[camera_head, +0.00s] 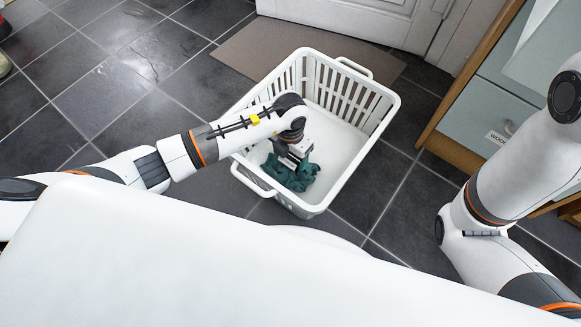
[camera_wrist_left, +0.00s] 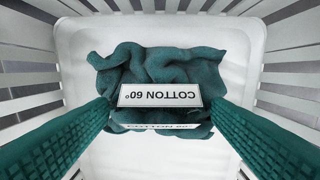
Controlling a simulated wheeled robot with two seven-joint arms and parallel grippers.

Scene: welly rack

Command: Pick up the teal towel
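The teal towel (camera_head: 296,178) lies crumpled on the floor of the white laundry basket (camera_head: 365,137), towards its near left corner. My left gripper (camera_head: 291,164) reaches down into the basket just above the towel and hides part of it. In the left wrist view the towel (camera_wrist_left: 165,75) lies ahead of and between the two widely spaced teal-padded fingers of my left gripper (camera_wrist_left: 160,108). I cannot tell whether the fingertips touch the towel. My right gripper is out of view.
The basket's slatted walls (camera_wrist_left: 290,45) surround the left gripper, and its handle (camera_head: 354,67) is at the far side. A brown mat (camera_head: 240,50) lies before a white door (camera_head: 400,22). A wooden-framed drawer cabinet (camera_head: 478,115) stands right.

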